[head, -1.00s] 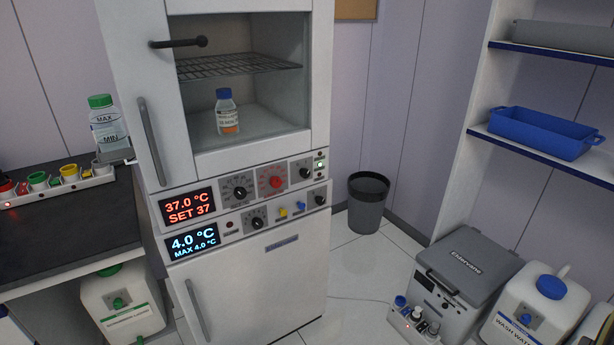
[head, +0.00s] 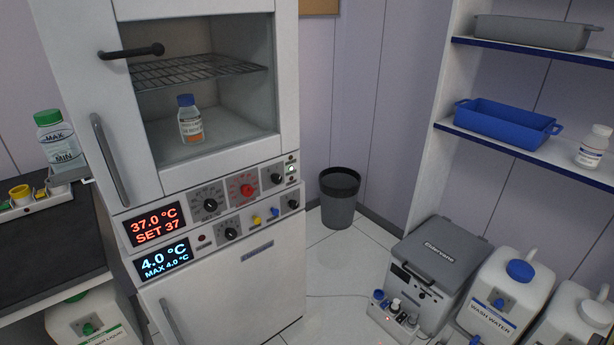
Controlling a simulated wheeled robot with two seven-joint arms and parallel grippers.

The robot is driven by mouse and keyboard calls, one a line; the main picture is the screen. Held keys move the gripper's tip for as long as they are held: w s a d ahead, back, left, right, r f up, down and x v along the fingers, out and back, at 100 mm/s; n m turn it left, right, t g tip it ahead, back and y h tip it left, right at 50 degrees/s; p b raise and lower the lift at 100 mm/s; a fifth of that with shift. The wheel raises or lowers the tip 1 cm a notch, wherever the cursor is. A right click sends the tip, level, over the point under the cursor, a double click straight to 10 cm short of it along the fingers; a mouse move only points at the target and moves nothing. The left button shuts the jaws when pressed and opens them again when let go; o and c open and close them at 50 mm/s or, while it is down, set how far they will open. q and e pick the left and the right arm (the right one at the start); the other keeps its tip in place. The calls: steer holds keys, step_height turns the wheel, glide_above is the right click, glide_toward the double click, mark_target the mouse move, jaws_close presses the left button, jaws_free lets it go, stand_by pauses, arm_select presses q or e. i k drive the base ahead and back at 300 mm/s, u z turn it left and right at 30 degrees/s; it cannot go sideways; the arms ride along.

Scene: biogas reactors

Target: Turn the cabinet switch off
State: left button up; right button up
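The white cabinet (head: 232,300) stands left of centre with its windowed upper compartment and a solid lower door. I cannot tell which control is the named switch. Neither gripper shows in the view.
A bottle with a blue cap (head: 190,122) stands inside the upper compartment. A black bin (head: 339,197) stands right of the cabinet. A grey cool box (head: 437,265) and white canisters (head: 508,290) occupy the floor at right. Floor in front of the bin is clear.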

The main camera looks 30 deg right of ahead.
mark_target(276, 178)
steer(key=z, duration=0.55)
steer(key=i, duration=0.95)
steer(key=u, duration=0.15)
